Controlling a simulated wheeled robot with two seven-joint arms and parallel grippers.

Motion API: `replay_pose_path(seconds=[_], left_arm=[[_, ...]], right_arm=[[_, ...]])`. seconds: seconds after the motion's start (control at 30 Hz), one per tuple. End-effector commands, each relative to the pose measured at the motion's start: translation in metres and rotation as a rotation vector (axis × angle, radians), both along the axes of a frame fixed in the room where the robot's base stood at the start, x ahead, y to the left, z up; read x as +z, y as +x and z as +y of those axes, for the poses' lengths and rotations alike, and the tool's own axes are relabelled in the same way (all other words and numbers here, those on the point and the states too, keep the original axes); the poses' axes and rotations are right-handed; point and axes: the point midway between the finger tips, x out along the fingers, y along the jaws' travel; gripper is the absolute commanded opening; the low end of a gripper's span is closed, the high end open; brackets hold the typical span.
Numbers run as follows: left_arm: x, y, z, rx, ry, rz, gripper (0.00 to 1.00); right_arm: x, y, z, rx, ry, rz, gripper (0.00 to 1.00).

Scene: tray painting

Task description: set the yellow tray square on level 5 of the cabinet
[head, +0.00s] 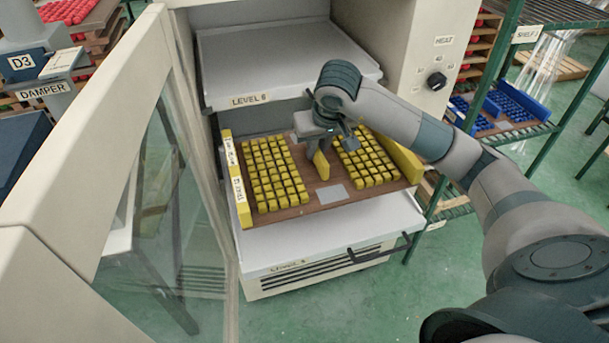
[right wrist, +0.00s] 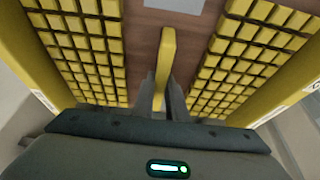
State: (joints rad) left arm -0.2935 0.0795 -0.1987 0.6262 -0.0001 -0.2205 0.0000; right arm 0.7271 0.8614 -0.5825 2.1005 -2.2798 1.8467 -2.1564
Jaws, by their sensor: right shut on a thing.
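The yellow tray (head: 322,197) is a brown board with yellow side walls and two blocks of small yellow pieces. A yellow handle (head: 321,165) stands upright in its middle. My right gripper (head: 320,150) is shut on this handle; the handle also shows between its fingers in the right wrist view (right wrist: 167,45). The tray is over the lower cabinet shelf (head: 335,240), whose front label is too blurred to read surely. I cannot tell whether the tray touches this shelf. Its right wall lies near the cabinet's right side. My left gripper is not in view.
The Level 6 shelf (head: 280,68) sits above and behind the tray. The open cabinet door (head: 110,130) stands at the left. A green rack (head: 485,75) with blue trays is at the right. Green floor is free in front.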

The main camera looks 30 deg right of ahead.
Motion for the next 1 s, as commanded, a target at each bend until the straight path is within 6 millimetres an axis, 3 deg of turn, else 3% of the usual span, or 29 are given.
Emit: replay_pose_path(seconds=[0.57,1.0], left_arm=[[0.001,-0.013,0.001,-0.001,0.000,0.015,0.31],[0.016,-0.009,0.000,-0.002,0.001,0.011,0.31]], right_arm=[[0.003,0.000,-0.005,-0.006,0.001,-0.001,0.00],[-0.038,0.000,-0.005,-0.006,0.003,0.001,0.00]])
